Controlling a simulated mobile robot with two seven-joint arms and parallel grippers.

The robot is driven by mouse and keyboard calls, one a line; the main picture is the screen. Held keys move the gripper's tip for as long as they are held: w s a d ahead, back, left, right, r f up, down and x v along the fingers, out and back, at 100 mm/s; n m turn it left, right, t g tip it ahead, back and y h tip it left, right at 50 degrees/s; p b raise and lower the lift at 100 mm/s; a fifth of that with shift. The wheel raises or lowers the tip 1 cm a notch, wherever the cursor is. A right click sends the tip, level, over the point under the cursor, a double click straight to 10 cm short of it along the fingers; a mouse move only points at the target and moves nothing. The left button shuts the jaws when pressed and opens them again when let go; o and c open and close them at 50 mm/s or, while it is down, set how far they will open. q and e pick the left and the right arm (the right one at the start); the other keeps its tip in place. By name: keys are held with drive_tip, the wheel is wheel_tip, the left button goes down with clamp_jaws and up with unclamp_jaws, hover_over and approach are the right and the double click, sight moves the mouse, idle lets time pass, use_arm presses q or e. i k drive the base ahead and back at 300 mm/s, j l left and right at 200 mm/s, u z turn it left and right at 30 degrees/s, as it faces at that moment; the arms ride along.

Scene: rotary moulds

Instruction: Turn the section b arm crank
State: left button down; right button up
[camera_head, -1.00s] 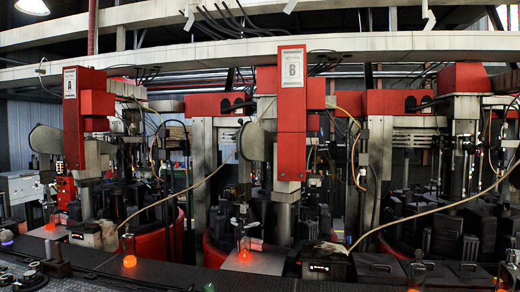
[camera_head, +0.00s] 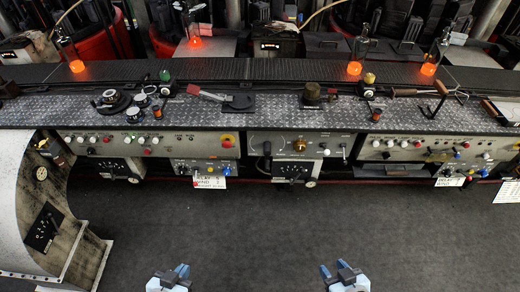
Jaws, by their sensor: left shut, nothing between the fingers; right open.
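No part in view is marked as the section b arm crank, so I cannot tell which one it is. A red-handled lever (camera_head: 205,93) lies on the diamond-plate bench top left of centre. A dark bent rod with a wooden-looking handle (camera_head: 410,92) lies on the bench at the right. My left gripper (camera_head: 178,274) is at the bottom edge, left of centre, shut and empty. My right gripper (camera_head: 335,271) is at the bottom edge, right of centre, open and empty. Both are over the dark floor, well short of the bench and touching nothing.
The long bench (camera_head: 285,115) spans the view, with control panels (camera_head: 300,145) of knobs and buttons along its front. A dark conveyor (camera_head: 290,70) with glowing orange glassware runs behind it. A curved grey housing (camera_head: 30,200) stands at the left. The floor (camera_head: 260,220) in front is clear.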

sight(268, 145)
drive_tip(key=l+u, duration=0.35)
drive_tip(key=u, duration=0.15)
drive_tip(key=l+u, duration=0.3)
drive_tip(key=u, duration=0.15)
drive_tip(key=k+l+u, duration=0.15)
drive_tip(key=l, duration=0.2)
drive_tip(key=k+l+u, duration=0.1)
drive_tip(key=l, duration=0.25)
drive_tip(key=k+l+u, duration=0.15)
drive_tip(key=l, duration=0.2)
drive_tip(key=k+l, duration=0.15)
drive_tip(key=l, duration=0.25)
drive_tip(key=k+l, duration=0.2)
drive_tip(key=l, duration=0.15)
drive_tip(key=k+l, duration=0.15)
drive_tip(key=l, duration=0.25)
drive_tip(key=k+l+u, duration=0.1)
drive_tip(key=l, duration=0.25)
drive_tip(key=k, duration=0.05)
